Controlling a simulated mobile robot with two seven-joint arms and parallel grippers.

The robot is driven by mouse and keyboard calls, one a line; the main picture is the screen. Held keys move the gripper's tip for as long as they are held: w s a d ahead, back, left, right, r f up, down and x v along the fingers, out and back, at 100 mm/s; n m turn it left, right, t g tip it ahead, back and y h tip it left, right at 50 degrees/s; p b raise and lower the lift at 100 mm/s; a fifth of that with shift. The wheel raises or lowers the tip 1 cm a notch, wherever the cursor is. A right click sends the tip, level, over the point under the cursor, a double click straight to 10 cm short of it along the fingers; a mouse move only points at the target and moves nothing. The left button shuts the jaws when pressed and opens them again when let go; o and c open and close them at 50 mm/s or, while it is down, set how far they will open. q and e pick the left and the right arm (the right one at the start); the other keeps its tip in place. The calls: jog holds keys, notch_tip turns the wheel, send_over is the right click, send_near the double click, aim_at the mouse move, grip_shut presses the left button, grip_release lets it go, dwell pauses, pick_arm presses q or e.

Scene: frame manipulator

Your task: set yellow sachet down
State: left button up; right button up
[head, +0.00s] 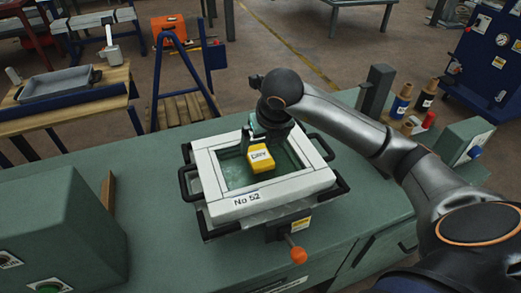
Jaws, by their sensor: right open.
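The yellow sachet (260,158), with a white label with dark lettering, is inside the opening of the white frame (232,206) marked "No 52". My right gripper (259,137) is directly above and behind the sachet, its fingers pointing down and open. I cannot tell whether the fingers still touch the sachet, or whether it rests fully on the greenish surface inside the frame. My left gripper is not in view.
The frame sits on a green workbench (150,235) with black handles at its sides and an orange knob (298,255) in front. Bottles (401,101) stand at the right. A grey tray (60,82) lies on a wooden table at the left.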

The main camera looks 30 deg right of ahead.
jog(key=v, duration=0.6)
jog(key=shift+f, duration=0.1)
